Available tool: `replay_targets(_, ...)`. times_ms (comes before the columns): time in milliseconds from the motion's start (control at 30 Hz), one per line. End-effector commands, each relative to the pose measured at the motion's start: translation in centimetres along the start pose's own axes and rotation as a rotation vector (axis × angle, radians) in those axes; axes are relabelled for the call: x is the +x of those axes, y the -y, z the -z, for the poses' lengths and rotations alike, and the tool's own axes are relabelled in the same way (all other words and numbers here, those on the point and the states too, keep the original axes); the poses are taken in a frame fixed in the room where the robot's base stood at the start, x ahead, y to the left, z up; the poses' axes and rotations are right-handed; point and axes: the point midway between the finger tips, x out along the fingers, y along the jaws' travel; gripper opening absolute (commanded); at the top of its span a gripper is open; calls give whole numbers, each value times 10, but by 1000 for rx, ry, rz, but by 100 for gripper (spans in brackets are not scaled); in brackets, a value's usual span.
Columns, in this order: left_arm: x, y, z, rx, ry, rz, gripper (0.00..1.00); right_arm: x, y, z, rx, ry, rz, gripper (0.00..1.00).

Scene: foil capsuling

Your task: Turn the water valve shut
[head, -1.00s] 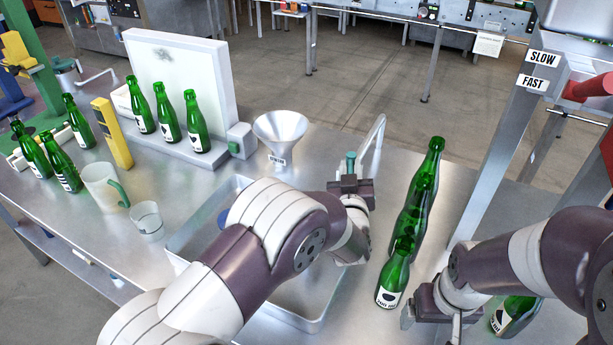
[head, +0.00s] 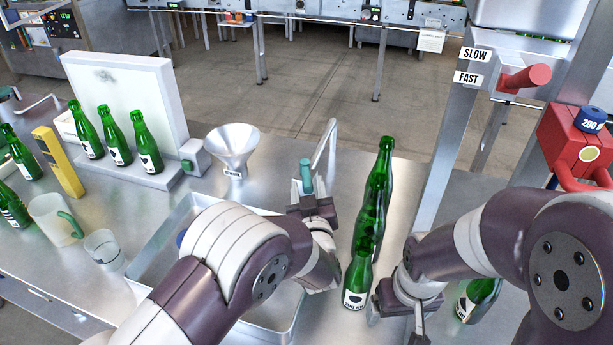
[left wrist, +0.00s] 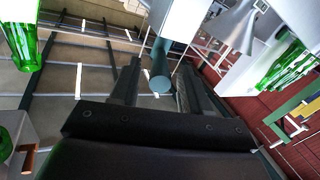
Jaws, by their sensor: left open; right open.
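The water valve's teal handle (head: 306,176) stands upright beside the curved metal tap (head: 326,150) behind the sink tray (head: 183,215). My left gripper (head: 308,192) is open at the handle. In the left wrist view the teal handle (left wrist: 161,70) shows between the two spread fingers (left wrist: 155,85); I cannot tell whether either finger touches it. My right gripper (head: 408,318) is open and empty, low at the right of the green bottles (head: 370,210), pointing down near the table. My left arm hides part of the sink tray.
A row of green bottles stands just right of my left gripper. A metal funnel (head: 232,145) stands left of the tap. A jug (head: 52,220), a glass cup (head: 103,248) and more bottles are at the left. A red device (head: 575,140) and a metal post (head: 450,140) are at the right.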

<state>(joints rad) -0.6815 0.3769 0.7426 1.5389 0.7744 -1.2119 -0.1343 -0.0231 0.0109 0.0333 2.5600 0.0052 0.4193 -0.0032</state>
Motion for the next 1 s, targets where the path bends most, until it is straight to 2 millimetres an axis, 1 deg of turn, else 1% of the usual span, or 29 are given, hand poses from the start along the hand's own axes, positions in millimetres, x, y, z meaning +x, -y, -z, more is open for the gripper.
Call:
replay_targets(33, -14, -2, 3, 2, 2, -4, 47, -5, 0, 1, 0, 0, 0, 88)
replay_targets(100, -34, -2, 3, 2, 2, -4, 47, -8, 0, 1, 0, 0, 0, 88)
replay_targets(200, -58, -1, 2, 1, 1, -4, 47, -11, 0, 1, 0, 0, 0, 88)
replay_targets(300, -75, -1, 2, 0, 0, -3, 47, -13, 0, 2, 0, 0, 0, 88)
replay_targets(433, -85, 0, 1, 0, 0, -1, 47, -13, 0, 2, 0, 0, 0, 88)
replay_targets(667, -86, 0, 1, -1, -1, 0, 47, -13, 0, 2, 0, 0, 0, 88)
replay_targets(700, -85, 0, 0, -1, 0, 0, 34, -13, 0, 2, 0, 0, 0, 88)
replay_targets(767, -82, 2, 0, -2, 19, -1, 14, -13, 0, 2, 0, 0, 0, 88)
replay_targets(800, -78, 6, 0, -4, 52, -3, 1, -13, 0, 2, 0, 0, 0, 88)
replay_targets(867, -68, 16, -3, -5, 148, -11, 0, -13, 0, 2, 0, 0, 0, 88)
replay_targets(900, -61, 27, -5, -3, 244, -20, 0, -13, 0, 2, 0, 0, 0, 88)
replay_targets(933, -58, 38, -7, 2, 326, -27, 0, -13, 0, 2, 0, 0, 0, 88)
replay_targets(967, -59, 50, -10, 9, 412, -34, 0, -13, 0, 2, 0, 0, 0, 88)
replay_targets(1000, -64, 66, -13, 22, 521, -40, 0, -13, 0, 2, 0, 0, 0, 88)
